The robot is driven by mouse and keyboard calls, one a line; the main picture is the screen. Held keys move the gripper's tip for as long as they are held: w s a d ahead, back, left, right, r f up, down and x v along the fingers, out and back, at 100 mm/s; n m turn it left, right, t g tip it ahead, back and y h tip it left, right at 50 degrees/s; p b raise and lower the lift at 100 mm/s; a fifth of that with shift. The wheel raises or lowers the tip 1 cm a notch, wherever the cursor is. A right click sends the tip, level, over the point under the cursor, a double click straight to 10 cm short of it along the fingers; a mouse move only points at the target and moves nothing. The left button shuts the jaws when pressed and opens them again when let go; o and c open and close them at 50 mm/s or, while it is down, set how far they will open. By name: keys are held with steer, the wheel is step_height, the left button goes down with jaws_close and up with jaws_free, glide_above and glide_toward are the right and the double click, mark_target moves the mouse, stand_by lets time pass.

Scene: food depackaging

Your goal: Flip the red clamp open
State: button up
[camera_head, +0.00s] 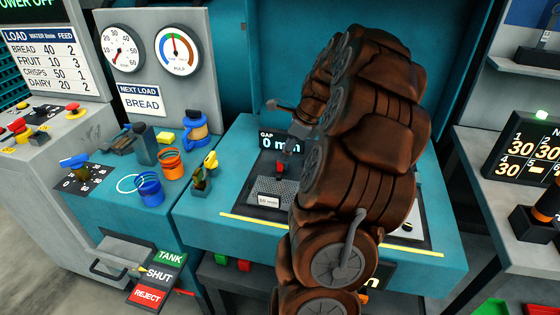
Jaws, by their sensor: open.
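The red clamp (280,168) is a small red piece with a dark part below it, on a grey ribbed plate (286,190) on the teal bench. The picture is too small to tell whether it is flipped open or shut. My gripper (281,126) is open, beyond and slightly above the clamp in the picture, with one finger toward the upper left and another lower near the gap display. My large brown arm hides part of the gripper and the bench to the right of the clamp. I cannot tell whether a finger touches the clamp.
A gap display (275,142) reading 0 stands behind the clamp. A yellow-topped lever (207,170) stands left. A screen (523,150) stands right.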

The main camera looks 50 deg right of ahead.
mark_target(280, 169)
steer(key=p+x, duration=0.1)
steer(key=x, duration=0.4)
steer(key=shift+c, duration=0.2)
jaws_close()
stand_by(0.4)
